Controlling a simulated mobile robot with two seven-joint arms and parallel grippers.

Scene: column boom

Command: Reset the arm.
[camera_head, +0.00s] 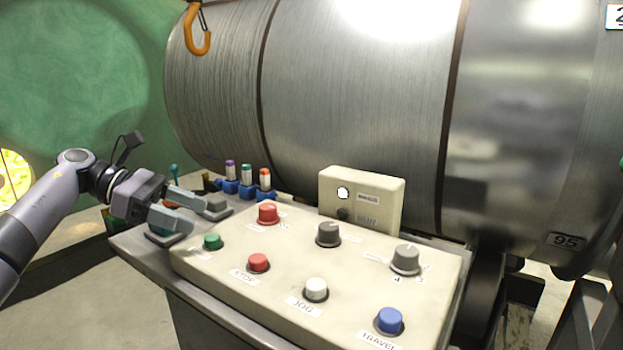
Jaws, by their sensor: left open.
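My left arm comes in from the left in the head view. Its gripper (184,207) is open and empty, with its two fingers pointing right, over the left end of the console. It is left of the green button (212,241) on the cream control panel (210,262). I cannot tell whether its fingers touch anything below. My right gripper is out of view.
The panel also bears red buttons (258,262), a white button (316,288), a blue button (390,320) and grey knobs (405,259). A cream box (388,196) stands behind it. A large metal cylinder (350,90) fills the back. An orange hook (197,35) hangs upper left.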

